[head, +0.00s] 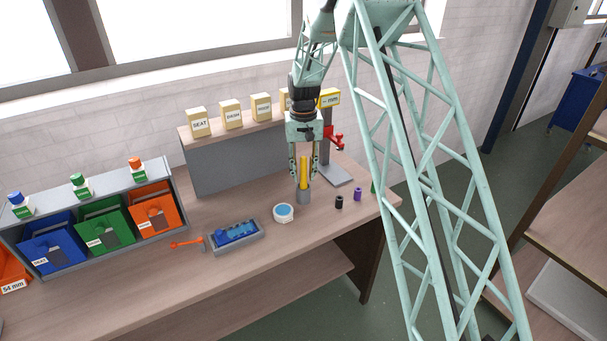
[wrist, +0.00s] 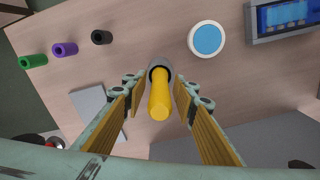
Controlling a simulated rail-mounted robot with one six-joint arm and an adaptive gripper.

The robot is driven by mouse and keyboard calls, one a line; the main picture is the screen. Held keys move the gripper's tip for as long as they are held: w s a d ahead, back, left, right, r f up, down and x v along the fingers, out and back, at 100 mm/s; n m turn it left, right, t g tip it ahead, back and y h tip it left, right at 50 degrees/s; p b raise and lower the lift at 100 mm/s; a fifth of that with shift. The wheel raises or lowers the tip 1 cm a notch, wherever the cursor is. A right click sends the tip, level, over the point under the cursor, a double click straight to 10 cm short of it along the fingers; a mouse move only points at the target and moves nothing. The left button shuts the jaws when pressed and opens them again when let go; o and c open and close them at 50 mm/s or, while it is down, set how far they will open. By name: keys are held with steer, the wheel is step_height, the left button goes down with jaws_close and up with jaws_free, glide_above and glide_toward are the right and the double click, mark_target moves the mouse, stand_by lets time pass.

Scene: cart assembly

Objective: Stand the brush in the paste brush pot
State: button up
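The brush (head: 304,172) shows as a thick yellow handle standing about upright, its lower end inside the grey pot (head: 303,197) on the bench. In the wrist view the yellow brush (wrist: 159,104) points toward the camera, and the dark-mouthed pot (wrist: 155,69) shows behind it. My gripper (head: 304,170) is above the pot, with one finger on each side of the handle. In the wrist view my gripper (wrist: 162,88) is open, with clear gaps between both fingers and the handle. The brush's lower end is hidden in the pot.
A white round dish with blue content (head: 283,212) and a blue tray (head: 235,236) lie left of the pot. Black (head: 339,201) and purple (head: 357,194) cylinders stand to its right. A red device on a grey base (head: 336,177) is behind. Labelled boxes (head: 231,115) line a shelf.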

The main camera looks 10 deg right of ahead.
steer(key=shift+o, duration=0.2)
steer(key=shift+r, duration=0.1)
step_height(320, 180, up, 11)
steer(key=shift+r, duration=0.45)
stand_by(0.5)
stand_by(1.2)
